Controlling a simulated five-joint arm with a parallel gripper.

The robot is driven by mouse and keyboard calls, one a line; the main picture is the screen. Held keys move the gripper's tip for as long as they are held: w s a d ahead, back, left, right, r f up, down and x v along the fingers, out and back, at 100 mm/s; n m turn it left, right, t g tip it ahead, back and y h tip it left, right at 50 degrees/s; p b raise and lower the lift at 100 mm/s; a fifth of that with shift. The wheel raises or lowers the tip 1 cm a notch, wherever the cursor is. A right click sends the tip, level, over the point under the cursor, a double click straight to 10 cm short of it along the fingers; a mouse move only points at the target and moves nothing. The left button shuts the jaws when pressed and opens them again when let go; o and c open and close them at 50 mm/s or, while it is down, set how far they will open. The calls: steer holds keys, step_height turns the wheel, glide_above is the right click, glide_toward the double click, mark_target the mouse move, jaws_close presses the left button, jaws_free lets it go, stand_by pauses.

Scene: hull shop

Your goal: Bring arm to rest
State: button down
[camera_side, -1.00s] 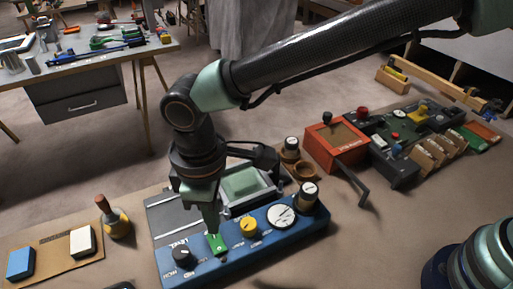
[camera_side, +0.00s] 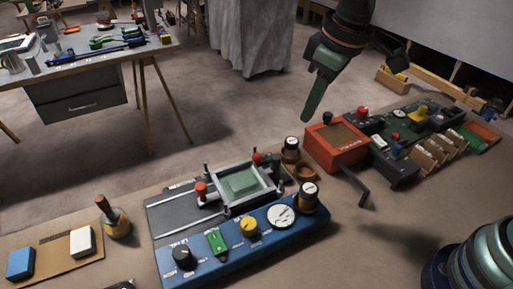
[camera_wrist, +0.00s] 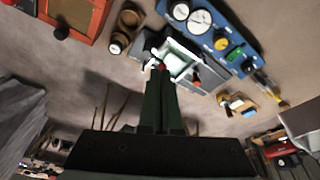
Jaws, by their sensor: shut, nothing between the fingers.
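My gripper (camera_side: 306,118) is in the air at the upper right of the side view, above and behind the red box. Its green fingers point down and slightly left, shut with nothing between them. In the wrist view the fingers (camera_wrist: 160,72) are together, overlapping the picture of the device with the green-topped tray. The blue control panel (camera_side: 242,245) sits on the bench below, with a black knob, a green switch, a yellow knob and a white dial. My gripper is clear of the panel and touches nothing.
The red box (camera_side: 336,147) with a black crank handle (camera_side: 362,192) stands right of the panel. A dark console (camera_side: 396,172) and wooden slotted holders (camera_side: 428,152) are farther right. A wood-handled stamp (camera_side: 115,218), a white block (camera_side: 82,242) and a blue block (camera_side: 20,263) are at left.

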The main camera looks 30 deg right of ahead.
steer(key=s+d+r+m+t+h, duration=0.1)
steer(key=s+d+m+t, duration=0.2)
steer(key=d, duration=1.4)
steer(key=s+m, duration=0.3)
steer(key=shift+s+r, duration=0.15)
